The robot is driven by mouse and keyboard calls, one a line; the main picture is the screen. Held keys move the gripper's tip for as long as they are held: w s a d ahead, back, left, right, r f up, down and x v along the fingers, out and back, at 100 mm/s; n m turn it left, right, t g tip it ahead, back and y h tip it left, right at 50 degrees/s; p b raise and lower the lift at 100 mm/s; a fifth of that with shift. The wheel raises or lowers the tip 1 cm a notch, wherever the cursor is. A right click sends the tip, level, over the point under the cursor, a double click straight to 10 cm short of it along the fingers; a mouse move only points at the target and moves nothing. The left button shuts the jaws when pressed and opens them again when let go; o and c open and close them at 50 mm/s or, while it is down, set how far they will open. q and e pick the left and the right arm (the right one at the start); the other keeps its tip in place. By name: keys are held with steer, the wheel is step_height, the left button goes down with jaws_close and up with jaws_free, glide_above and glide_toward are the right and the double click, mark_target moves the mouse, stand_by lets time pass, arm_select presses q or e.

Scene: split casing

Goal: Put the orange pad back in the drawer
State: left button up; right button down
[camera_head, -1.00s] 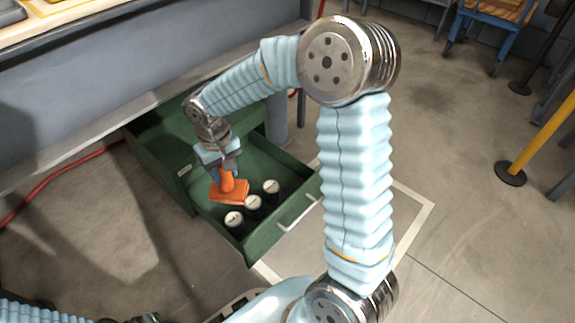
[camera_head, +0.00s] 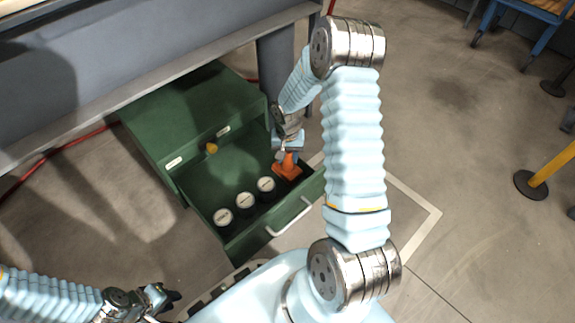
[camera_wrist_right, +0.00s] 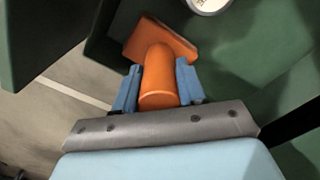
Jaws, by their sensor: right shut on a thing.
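The orange pad (camera_head: 289,171) has a flat base and a round grip. My right gripper (camera_head: 287,155) is shut on that grip, as the right wrist view shows, with a finger on each side of the orange pad (camera_wrist_right: 160,75). The pad is at the right end of the open green drawer (camera_head: 240,245), close to its side wall. I cannot tell whether its base touches the drawer floor. My left gripper (camera_head: 166,297) is low at the left, outside the drawer, and looks empty; its fingers are too small to read.
Several white-topped round jars, one of them a jar (camera_head: 222,216), stand in a row in the drawer. A yellow knob-like thing (camera_head: 211,148) shows at the drawer's back. The green cabinet (camera_head: 190,110) sits under a grey bench (camera_head: 110,60). The drawer floor behind the jars is clear.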

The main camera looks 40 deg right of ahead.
mark_target(287, 163)
step_height(287, 163, down, 4)
steer(key=shift+r+b, duration=0.2)
steer(key=shift+b, duration=0.2)
steer(key=shift+f, duration=0.15)
steer(key=c, duration=0.7)
jaws_free()
steer(key=shift+o, duration=0.2)
steer(key=shift+r, duration=0.5)
step_height(287, 163, up, 11)
steer(key=p, duration=0.2)
steer(key=shift+r+p, duration=0.2)
steer(key=shift+p, duration=0.15)
